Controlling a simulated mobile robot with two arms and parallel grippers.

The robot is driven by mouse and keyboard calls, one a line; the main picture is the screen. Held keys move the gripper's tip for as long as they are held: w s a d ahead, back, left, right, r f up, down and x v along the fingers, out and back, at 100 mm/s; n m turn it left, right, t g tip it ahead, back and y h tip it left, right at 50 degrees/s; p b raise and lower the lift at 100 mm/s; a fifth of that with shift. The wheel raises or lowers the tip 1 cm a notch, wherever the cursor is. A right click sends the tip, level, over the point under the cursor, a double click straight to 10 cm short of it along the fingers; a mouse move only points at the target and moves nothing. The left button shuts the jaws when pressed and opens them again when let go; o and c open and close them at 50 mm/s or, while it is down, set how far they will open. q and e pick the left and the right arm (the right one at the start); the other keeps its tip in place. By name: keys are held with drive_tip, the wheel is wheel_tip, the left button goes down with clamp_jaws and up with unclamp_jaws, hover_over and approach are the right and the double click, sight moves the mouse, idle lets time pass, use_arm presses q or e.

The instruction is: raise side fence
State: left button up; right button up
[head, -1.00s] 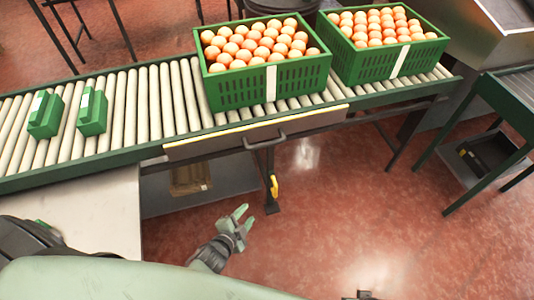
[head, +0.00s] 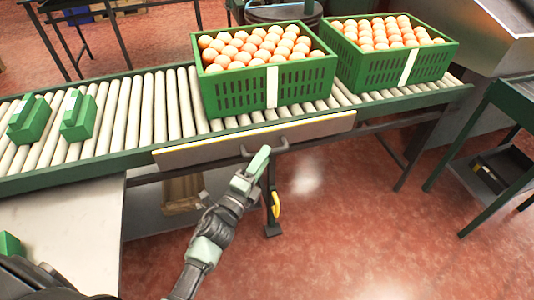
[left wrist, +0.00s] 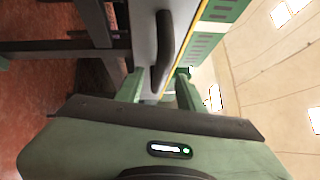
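The side fence (head: 200,151) is a long pale panel with a yellow top edge. It hangs low along the front of the roller conveyor, below the rollers. Its dark bar handle (head: 283,146) sits mid-panel and shows large in the left wrist view (left wrist: 162,48). My left gripper (head: 260,160) is at the handle. In the left wrist view its two green fingers (left wrist: 160,88) are apart, with the handle's end in line with the gap between them. I cannot tell whether they touch it. My right gripper is not in view.
Two green crates of oranges, one nearer the middle (head: 240,93) and one at right (head: 430,72), stand on the rollers (head: 145,105) behind the fence. Green blocks (head: 30,122) lie at left. A yellow-handled lever (head: 276,204) hangs below the fence. A green-framed stand (head: 470,140) is at right.

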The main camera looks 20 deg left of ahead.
use_arm(q)
drive_tip(key=shift+x, duration=1.35)
clamp_jaws()
drive_tip(key=shift+f, duration=0.1)
idle(0.3)
